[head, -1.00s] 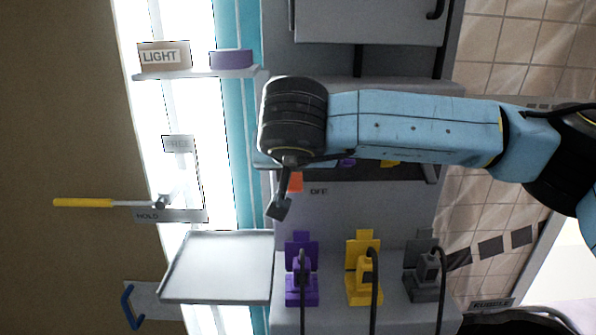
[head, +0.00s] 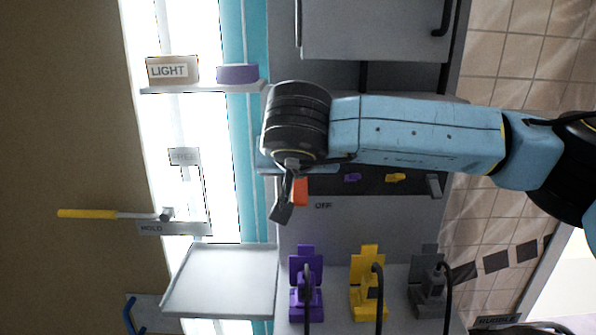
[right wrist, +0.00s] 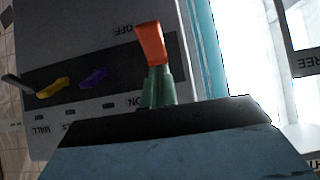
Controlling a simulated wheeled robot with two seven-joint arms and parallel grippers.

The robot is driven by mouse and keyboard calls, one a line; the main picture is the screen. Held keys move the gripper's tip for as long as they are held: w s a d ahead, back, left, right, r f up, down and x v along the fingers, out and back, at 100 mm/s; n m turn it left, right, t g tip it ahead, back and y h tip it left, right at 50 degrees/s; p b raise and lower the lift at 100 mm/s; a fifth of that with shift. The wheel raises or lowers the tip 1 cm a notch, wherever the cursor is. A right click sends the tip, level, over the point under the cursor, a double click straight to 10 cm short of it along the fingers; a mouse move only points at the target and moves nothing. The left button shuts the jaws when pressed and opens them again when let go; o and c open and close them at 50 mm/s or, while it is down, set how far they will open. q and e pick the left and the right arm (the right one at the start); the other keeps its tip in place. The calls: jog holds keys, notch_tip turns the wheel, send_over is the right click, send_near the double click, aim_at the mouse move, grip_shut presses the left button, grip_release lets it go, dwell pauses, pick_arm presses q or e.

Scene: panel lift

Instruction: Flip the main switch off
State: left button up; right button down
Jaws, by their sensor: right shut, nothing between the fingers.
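The main switch has an orange handle (head: 300,191), just above and left of the OFF label on the grey panel. In the right wrist view, which is upside down, the orange handle (right wrist: 151,44) lies toward the OFF label, away from the ON label. My right gripper (head: 282,204) is shut and empty, angled down beside the handle. In the right wrist view its greenish fingertips (right wrist: 158,72) are right at the handle's near end; whether they touch cannot be told. My right arm hides part of the panel. My left gripper is not in view.
Small purple (head: 353,177), yellow (head: 396,177) and grey (head: 433,186) switches sit right of the handle. Purple (head: 306,285), yellow (head: 368,285) and grey (head: 428,290) plugs with cables stand below. An empty tray (head: 222,281) and a yellow-handled lever (head: 88,214) are at left.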

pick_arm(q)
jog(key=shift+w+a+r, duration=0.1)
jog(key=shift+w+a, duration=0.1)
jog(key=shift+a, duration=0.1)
pick_arm(e)
jog(key=v, duration=1.2)
jog(key=shift+s+r, duration=0.25)
jog(key=shift+r, duration=0.05)
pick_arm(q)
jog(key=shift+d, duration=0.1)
